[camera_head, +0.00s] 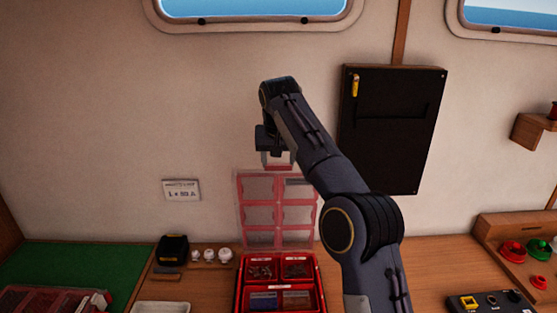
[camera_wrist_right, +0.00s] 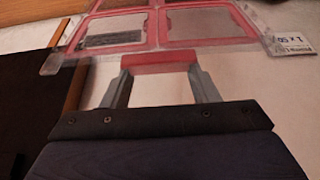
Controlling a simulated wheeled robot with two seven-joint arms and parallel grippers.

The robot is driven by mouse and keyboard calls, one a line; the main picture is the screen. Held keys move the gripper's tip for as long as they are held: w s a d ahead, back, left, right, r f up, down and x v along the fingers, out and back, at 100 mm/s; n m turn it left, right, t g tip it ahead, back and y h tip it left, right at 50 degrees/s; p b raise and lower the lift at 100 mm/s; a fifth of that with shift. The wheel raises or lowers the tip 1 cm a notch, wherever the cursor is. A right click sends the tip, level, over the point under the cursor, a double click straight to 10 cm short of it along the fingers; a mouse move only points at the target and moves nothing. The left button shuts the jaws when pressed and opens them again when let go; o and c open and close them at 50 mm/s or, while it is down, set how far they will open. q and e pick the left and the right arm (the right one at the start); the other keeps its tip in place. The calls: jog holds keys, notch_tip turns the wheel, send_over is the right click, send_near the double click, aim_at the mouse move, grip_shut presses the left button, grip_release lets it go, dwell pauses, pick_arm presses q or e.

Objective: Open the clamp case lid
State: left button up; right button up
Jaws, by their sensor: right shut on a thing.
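The clamp case (camera_head: 282,284) is a red box on the counter, with small parts in its compartments. Its lid (camera_head: 277,221) is clear with red window frames and stands raised, close to upright, behind the box. The lid also fills the top of the right wrist view (camera_wrist_right: 165,28). My right gripper (camera_head: 278,163) is at the lid's top edge, shut on the red lid handle (camera_wrist_right: 160,62). In the right wrist view its two fingers (camera_wrist_right: 161,85) sit at either side of the handle. My left gripper is not in view.
A black wall panel (camera_head: 391,128) hangs right of my right arm. A black item (camera_head: 172,248) and several white fittings (camera_head: 210,255) stand left of the case. A green mat (camera_head: 62,270) lies at far left. A switch box (camera_head: 490,302) is at lower right.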

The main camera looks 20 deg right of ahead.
jog(key=o, duration=1.1)
jog(key=shift+f, duration=0.2)
jog(key=shift+c, duration=0.2)
jog(key=o, duration=0.3)
jog(key=shift+w, duration=0.2)
jog(key=shift+o, duration=0.2)
jog(key=shift+s+r, duration=0.1)
jog(key=v, duration=0.4)
jog(key=shift+s+a+r, duration=0.1)
jog(key=shift+a+r, duration=0.05)
jog(key=shift+r, duration=0.2)
jog(key=s+a+b, duration=0.3)
jog(key=s+b, duration=0.5)
jog(key=s, duration=0.3)
jog(key=shift+s, duration=0.35)
jog(key=shift+a+r, duration=0.1)
